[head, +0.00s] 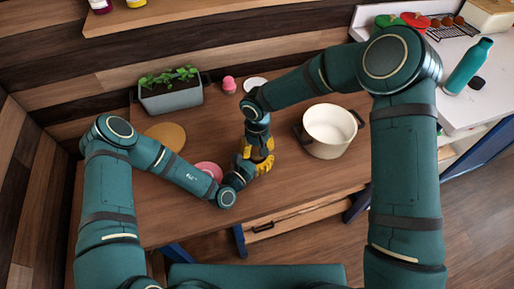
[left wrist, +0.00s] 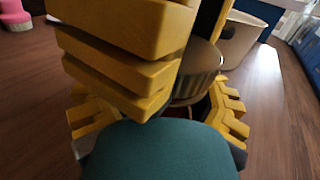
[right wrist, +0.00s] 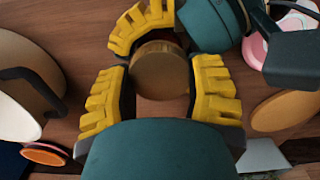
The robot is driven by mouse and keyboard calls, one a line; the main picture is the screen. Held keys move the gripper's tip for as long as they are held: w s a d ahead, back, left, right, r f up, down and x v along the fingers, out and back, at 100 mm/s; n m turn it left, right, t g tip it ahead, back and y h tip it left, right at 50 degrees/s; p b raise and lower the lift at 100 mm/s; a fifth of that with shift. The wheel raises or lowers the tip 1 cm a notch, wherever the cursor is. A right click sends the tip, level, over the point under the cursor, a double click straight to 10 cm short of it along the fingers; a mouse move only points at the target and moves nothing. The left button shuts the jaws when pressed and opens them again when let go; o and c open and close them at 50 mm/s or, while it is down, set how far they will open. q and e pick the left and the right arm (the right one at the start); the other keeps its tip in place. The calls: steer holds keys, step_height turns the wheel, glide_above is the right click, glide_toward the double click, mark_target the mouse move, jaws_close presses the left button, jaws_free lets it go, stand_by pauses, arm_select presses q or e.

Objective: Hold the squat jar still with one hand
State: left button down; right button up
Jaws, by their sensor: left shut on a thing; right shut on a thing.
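The squat jar stands on the wooden table, mostly hidden by my grippers in the head view. Its round brown lid (right wrist: 160,68) shows from above in the right wrist view. In the left wrist view the lid's ribbed side (left wrist: 200,72) shows above a dark body that is mostly covered. My left gripper (head: 256,164) comes in low from the left and is shut on the jar's body. My right gripper (head: 258,148) comes down from above, with its fingers on opposite sides of the lid, and is shut on the lid.
A cream pot (head: 330,148) stands close on the right. A pink dish (head: 209,169) and a tan round mat (head: 167,136) lie left. A grey planter (head: 172,101), a small pink object (head: 229,85) and a white disc (head: 255,83) are at the back. A teal bottle (head: 468,66) is on the right counter.

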steer(key=o, duration=1.2)
steer(key=shift+o, duration=0.5)
steer(key=shift+r, duration=2.25)
step_height(320, 180, up, 3)
steer(key=m, duration=0.4)
steer(key=shift+r+m, duration=0.1)
steer(key=shift+m, duration=0.3)
steer(key=shift+f, duration=3.9)
